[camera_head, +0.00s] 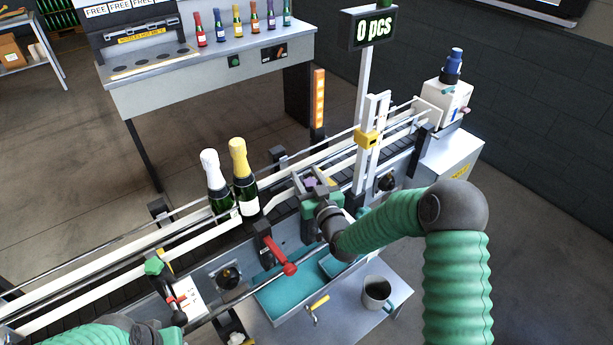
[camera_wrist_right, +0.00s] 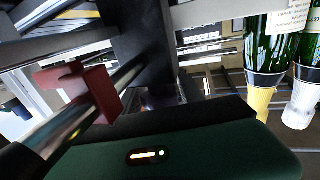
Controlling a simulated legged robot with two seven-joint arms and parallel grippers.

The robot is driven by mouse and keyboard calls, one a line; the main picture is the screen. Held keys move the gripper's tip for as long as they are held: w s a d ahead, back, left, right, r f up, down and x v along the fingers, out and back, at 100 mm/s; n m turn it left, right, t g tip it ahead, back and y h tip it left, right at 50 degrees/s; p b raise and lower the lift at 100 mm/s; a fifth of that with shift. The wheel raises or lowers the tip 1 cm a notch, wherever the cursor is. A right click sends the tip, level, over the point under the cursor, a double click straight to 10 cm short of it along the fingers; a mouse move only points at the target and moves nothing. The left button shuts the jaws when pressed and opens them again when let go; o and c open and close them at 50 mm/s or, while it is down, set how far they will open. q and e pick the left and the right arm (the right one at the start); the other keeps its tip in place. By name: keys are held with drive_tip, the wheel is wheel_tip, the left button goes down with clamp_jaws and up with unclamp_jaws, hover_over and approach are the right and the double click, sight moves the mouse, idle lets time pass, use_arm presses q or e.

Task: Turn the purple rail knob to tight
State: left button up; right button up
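The purple rail knob (camera_head: 310,182) shows as a small purple patch on the conveyor's near side, in the head view. My right gripper (camera_head: 311,181) is at it, with grey fingers on both sides of the purple patch. Its green body and wrist hide much of the knob and its mount. I cannot tell whether the fingers press on it. In the right wrist view, the dark green gripper body fills the bottom and the fingertips do not show clearly. Any marking for tight is not visible. My left arm shows at the lower left of the head view; its gripper is not clearly visible.
A white-topped bottle (camera_head: 215,182) and a yellow-topped bottle (camera_head: 243,180) stand on the conveyor left of my right gripper. A red-handled lever (camera_head: 279,256), teal tray (camera_head: 285,297) and mug (camera_head: 376,293) are on the near side. A post carries the "0 pcs" display (camera_head: 374,26).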

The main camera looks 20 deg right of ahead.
clamp_jaws()
drive_tip(key=shift+h, duration=0.3)
drive_tip(key=m+h+b, duration=0.1)
drive_tip(key=m+h, duration=0.1)
drive_tip(key=shift+d+h, duration=0.15)
drive_tip(key=shift+h, duration=0.15)
drive_tip(key=m+h, duration=0.1)
drive_tip(key=h+b, duration=0.1)
drive_tip(key=m+h, duration=0.1)
drive_tip(key=h, duration=0.1)
drive_tip(key=shift+d+m+g+b, duration=0.25)
drive_tip(key=shift+m+g+b, duration=0.05)
drive_tip(key=shift+g, duration=0.1)
drive_tip(key=m+g+h, duration=0.1)
drive_tip(key=m+h, duration=0.1)
drive_tip(key=h, duration=0.1)
drive_tip(key=shift+s+d+m+g+h+b, duration=0.2)
drive_tip(key=shift+d+m+g+h+b, duration=0.1)
drive_tip(key=shift+g, duration=0.1)
drive_tip(key=shift+s+d+r+m+g+h, duration=0.1)
drive_tip(key=shift+d+m+g+h, duration=0.05)
drive_tip(key=shift+m+g+h, duration=0.5)
drive_tip(key=shift+s+d+f+m+g+h, duration=0.15)
drive_tip(key=shift+m+g+h, duration=0.35)
drive_tip(key=shift+h, duration=0.25)
drive_tip(key=shift+s+d+r+m+g+h, duration=0.1)
drive_tip(key=shift+d+r+m+g+h, duration=0.05)
drive_tip(key=shift+m+g+h, duration=0.5)
